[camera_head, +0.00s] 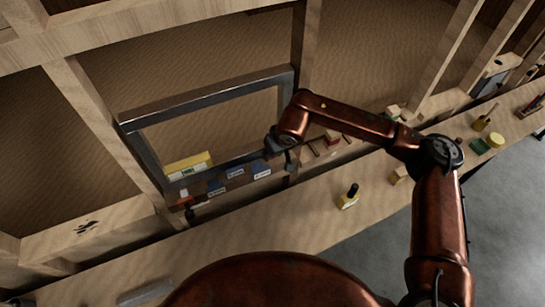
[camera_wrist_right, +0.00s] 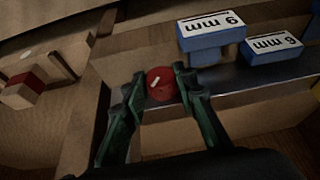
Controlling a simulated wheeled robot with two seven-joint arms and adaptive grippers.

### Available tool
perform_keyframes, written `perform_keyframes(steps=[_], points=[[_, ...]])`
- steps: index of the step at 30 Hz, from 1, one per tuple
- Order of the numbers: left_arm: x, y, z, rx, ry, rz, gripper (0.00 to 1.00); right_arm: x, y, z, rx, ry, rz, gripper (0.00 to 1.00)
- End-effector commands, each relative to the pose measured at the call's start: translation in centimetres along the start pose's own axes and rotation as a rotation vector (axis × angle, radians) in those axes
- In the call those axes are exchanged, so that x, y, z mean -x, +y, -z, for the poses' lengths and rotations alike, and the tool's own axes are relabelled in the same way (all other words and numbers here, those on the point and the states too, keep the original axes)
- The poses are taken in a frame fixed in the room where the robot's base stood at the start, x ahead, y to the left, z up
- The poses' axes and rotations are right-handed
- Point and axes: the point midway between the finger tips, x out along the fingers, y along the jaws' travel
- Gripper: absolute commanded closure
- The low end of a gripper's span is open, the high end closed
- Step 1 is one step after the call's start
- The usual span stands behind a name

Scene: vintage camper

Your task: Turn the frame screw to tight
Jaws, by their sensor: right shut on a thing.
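The red round screw head (camera_wrist_right: 159,88) with a short pale mark shows in the right wrist view. It sits at the edge of the dark metal frame (camera_wrist_right: 240,85). My right gripper (camera_wrist_right: 159,76) is shut on this screw head, one finger on each side. The pale mark lies at a slant across the head. In the head view the rectangular metal frame (camera_head: 212,96) stands tilted in the wooden wall opening. My right gripper (camera_head: 288,161) is at its lower right corner there and hides the screw. My left gripper is not in view.
Blue blocks with white millimetre labels (camera_head: 236,174) line the lower frame edge, close to my right gripper. A yellow box (camera_head: 188,165) lies behind them. A small yellow bottle with a black top (camera_head: 349,197) stands on the wooden bench (camera_head: 290,220). The bench's middle is largely clear.

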Motion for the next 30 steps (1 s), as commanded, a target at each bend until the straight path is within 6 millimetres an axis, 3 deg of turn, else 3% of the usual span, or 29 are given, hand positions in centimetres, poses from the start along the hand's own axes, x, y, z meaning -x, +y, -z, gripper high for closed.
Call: perform_keyframes(steps=[3, 12, 30], points=[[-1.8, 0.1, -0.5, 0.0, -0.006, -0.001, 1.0, -0.6, 0.3, -0.2, -0.035, 0.004, 0.075, 0.98], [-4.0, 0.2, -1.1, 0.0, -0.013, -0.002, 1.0, -0.4, 0.4, -0.2, -0.093, 0.011, 0.214, 0.98], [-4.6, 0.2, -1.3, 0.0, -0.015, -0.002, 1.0, -0.1, 0.4, -0.1, -0.111, 0.013, 0.257, 0.98]])
